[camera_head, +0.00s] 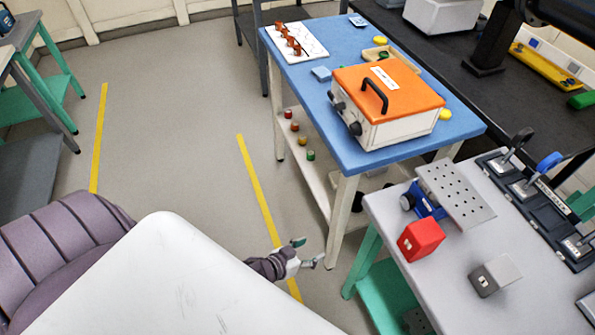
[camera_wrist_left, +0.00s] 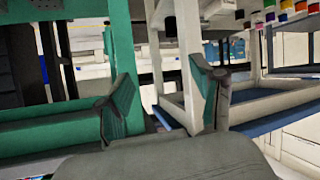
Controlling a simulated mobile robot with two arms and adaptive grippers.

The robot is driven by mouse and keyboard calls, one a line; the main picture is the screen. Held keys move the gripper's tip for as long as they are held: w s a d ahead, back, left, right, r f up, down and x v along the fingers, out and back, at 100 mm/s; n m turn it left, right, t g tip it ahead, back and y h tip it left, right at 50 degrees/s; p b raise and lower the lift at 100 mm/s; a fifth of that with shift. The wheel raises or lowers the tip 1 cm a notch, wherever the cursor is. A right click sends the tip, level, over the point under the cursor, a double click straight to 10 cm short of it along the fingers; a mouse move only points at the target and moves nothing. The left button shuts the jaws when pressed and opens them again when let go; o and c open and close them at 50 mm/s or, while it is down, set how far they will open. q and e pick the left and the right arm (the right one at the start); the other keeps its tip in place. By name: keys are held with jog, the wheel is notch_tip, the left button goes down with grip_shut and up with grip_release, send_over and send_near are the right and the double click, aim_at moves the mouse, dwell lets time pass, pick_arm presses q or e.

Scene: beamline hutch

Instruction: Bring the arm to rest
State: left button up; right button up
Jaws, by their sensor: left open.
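My left gripper (camera_head: 308,254) shows in the head view low beside the tables, over the grey floor and near the yellow floor line. Its fingers are apart with nothing between them. In the left wrist view the two green-padded fingers of the left gripper (camera_wrist_left: 165,100) stand wide apart, with table legs and frames beyond them. My left arm is partly hidden behind my own white body shell in the head view. My right gripper is not in view.
A blue-topped table (camera_head: 345,150) carries an orange-lidded box (camera_head: 388,90). A grey table (camera_head: 450,275) at right holds a red block (camera_head: 420,238) and a perforated plate (camera_head: 456,195). Their legs stand close to my left gripper. Open floor (camera_head: 175,130) lies to the left.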

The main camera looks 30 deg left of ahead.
pick_arm(q)
jog(key=shift+s+a+f, duration=0.1)
jog(key=shift+a+f, duration=0.25)
dwell(0.3)
jog(key=s+a+f+g+y, duration=0.3)
jog(key=s+f+g, duration=0.1)
jog(key=s+f, duration=0.85)
jog(key=s+f+g, duration=0.3)
jog(key=s+f, duration=0.2)
jog(key=s, duration=0.5)
jog(key=s+f+g, duration=0.3)
jog(key=s+f, duration=0.3)
jog(key=s, duration=0.4)
jog(key=shift+s+d+m+g+y, duration=0.3)
jog(key=shift+d+m+g, duration=0.1)
jog(key=shift+d, duration=0.05)
